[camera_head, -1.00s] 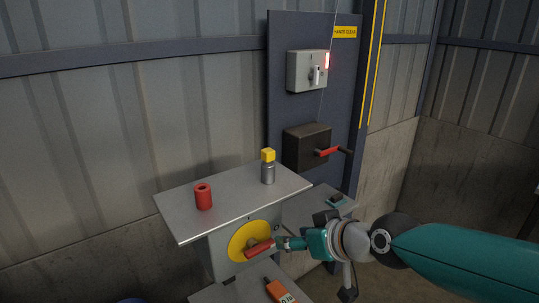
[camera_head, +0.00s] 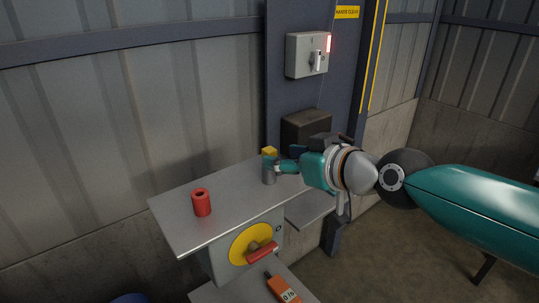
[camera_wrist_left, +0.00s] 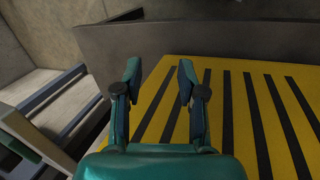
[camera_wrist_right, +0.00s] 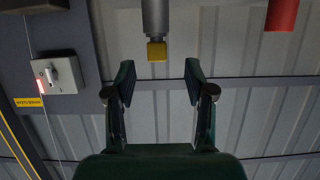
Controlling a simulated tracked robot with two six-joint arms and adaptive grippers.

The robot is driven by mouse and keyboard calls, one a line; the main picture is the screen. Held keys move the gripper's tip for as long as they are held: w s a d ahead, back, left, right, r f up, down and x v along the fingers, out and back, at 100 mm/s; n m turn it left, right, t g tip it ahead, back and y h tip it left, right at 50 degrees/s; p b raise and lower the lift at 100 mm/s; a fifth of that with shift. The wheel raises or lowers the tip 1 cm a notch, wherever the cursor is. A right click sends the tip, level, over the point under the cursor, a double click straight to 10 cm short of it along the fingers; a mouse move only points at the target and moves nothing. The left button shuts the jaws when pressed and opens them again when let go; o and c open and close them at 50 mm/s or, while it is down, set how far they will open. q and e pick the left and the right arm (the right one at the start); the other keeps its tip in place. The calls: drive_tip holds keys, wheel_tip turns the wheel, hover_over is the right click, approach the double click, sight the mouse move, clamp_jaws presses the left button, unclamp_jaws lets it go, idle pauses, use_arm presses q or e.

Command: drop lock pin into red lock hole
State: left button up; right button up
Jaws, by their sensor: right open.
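The lock pin (camera_head: 268,176) is a grey cylinder with a yellow cap (camera_head: 269,152), standing upright on the grey metal shelf (camera_head: 228,204). The red lock hole (camera_head: 202,203) is a red upright cylinder with a dark opening on top, left of the pin on the same shelf. My right gripper (camera_head: 276,167) is open at the pin's right side, partly covering it. In the right wrist view the yellow cap (camera_wrist_right: 157,51) lies just beyond and between the open fingertips (camera_wrist_right: 158,78), apart from them. My left gripper (camera_wrist_left: 159,73) is open and empty over a yellow-and-black striped surface.
Below the shelf is a yellow disc (camera_head: 241,247) with a red handle (camera_head: 262,253). An orange device (camera_head: 281,288) lies lower down. A grey switch box (camera_head: 307,54) and dark box (camera_head: 305,129) are on the panel behind. The shelf between pin and red cylinder is clear.

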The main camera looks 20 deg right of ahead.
sight(273, 154)
drive_tip(key=shift+d+x, duration=0.2)
drive_tip(key=shift+x, duration=2.95)
clamp_jaws()
